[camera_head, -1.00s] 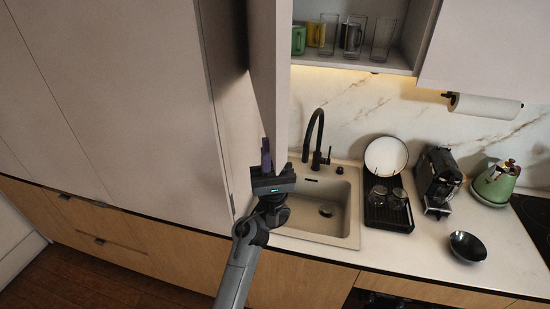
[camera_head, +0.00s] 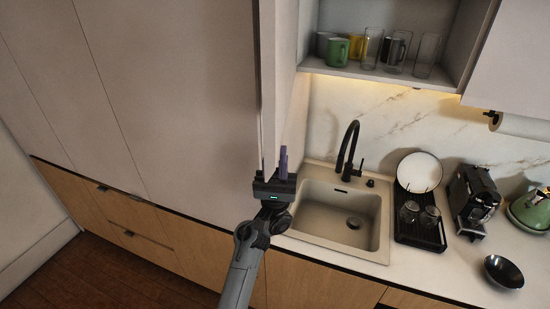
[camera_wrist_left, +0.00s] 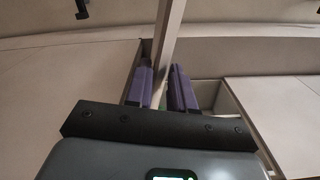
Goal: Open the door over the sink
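The pale door (camera_head: 266,75) over the sink (camera_head: 338,218) stands swung out to the left, seen nearly edge-on beside the tall cabinet. The shelf (camera_head: 335,72) behind it is exposed. My left gripper (camera_head: 273,163) is at the door's lower edge, left of the sink. In the left wrist view, the door's thin panel (camera_wrist_left: 167,45) runs between the two purple fingers (camera_wrist_left: 160,88). One finger is on each side of it. I cannot tell whether they clamp it or only straddle it. My right gripper is not in view.
Mugs and glasses (camera_head: 372,48) stand on the shelf. A tall cabinet (camera_head: 165,90) fills the left. A black faucet (camera_head: 349,150) rises behind the sink. A dish rack (camera_head: 420,232), coffee machine (camera_head: 473,200) and black bowl (camera_head: 503,272) are to the right.

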